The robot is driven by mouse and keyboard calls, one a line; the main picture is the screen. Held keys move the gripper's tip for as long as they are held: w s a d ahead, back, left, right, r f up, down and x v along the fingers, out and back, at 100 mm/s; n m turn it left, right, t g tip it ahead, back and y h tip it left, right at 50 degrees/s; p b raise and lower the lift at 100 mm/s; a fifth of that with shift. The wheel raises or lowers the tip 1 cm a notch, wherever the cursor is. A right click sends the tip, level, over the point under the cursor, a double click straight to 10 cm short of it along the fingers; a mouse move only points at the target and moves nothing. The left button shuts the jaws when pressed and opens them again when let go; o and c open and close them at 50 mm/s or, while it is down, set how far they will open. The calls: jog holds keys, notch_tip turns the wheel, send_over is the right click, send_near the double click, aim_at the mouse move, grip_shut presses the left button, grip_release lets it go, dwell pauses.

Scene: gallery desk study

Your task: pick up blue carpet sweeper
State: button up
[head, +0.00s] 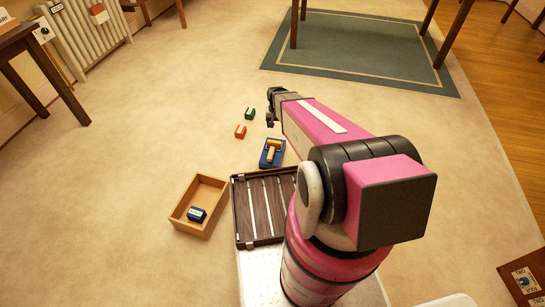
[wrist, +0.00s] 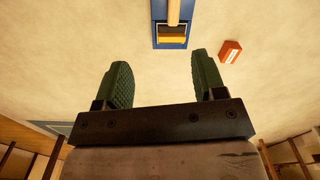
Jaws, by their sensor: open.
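The blue carpet sweeper (head: 271,153), a flat blue body with a yellow and wooden part on top, lies on the beige floor just beyond a dark slatted deck. In the wrist view the sweeper (wrist: 172,29) shows at the top centre, cut off by the frame edge. My gripper (head: 271,116) is held out over the floor in the head view, a little above the sweeper in the picture. In the wrist view my gripper (wrist: 160,66) has its two green pads wide apart with nothing between them. The sweeper is beyond the fingertips, apart from them.
A small orange-red box (head: 240,131) and a green box (head: 250,113) lie on the floor near the sweeper. A wooden tray (head: 181,212) holds a small blue box (head: 197,214). The dark slatted deck (head: 240,200) is beside it. Floor to the left is open.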

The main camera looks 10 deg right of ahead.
jog(key=m, duration=0.2)
send_over(272, 147)
notch_tip(272, 147, down, 19)
jog(key=shift+a+r, duration=0.1)
jog(key=shift+a, duration=0.05)
notch_tip(272, 147, down, 6)
jog(key=f, duration=0.5)
jog(key=shift+w+d, duration=0.1)
jog(key=shift+d, duration=0.2)
grip_shut()
